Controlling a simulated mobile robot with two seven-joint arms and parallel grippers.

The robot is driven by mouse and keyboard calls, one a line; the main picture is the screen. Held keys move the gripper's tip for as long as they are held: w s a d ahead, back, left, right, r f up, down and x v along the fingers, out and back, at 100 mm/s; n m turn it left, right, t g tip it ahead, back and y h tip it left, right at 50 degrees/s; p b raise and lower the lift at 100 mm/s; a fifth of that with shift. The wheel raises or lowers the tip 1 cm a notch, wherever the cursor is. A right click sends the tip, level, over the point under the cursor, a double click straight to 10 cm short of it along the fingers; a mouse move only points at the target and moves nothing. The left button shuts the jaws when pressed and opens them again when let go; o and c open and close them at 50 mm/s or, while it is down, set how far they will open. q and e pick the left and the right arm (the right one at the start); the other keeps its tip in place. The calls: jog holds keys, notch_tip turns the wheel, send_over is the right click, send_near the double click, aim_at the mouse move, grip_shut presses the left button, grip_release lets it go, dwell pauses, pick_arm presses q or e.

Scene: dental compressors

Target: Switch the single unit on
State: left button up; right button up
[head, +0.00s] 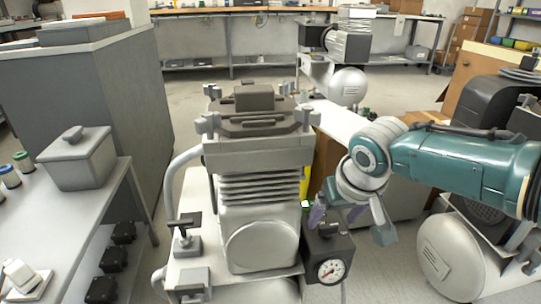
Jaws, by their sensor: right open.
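A grey compressor unit (258,185) with a finned motor and a clamped top stands upright in the middle foreground. A dark box (329,252) with a round white pressure gauge (331,271) sits at its lower right side. My right gripper (348,215) reaches in from the right, just above the box, with its fingers apart and nothing seen between them. I cannot tell whether a finger touches the box. A switch on the box cannot be made out; the gripper covers part of its top. My left gripper is not in view.
A grey bench (88,205) with a lidded box (77,158) stands at the left. Another compressor (346,75) stands behind, and a white tank (446,256) with black parts stands at the right. Open floor (225,85) lies beyond the unit.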

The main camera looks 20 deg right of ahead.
jog(key=p+v, duration=0.4)
jog(key=v, duration=0.3)
jog(key=shift+p, duration=0.35)
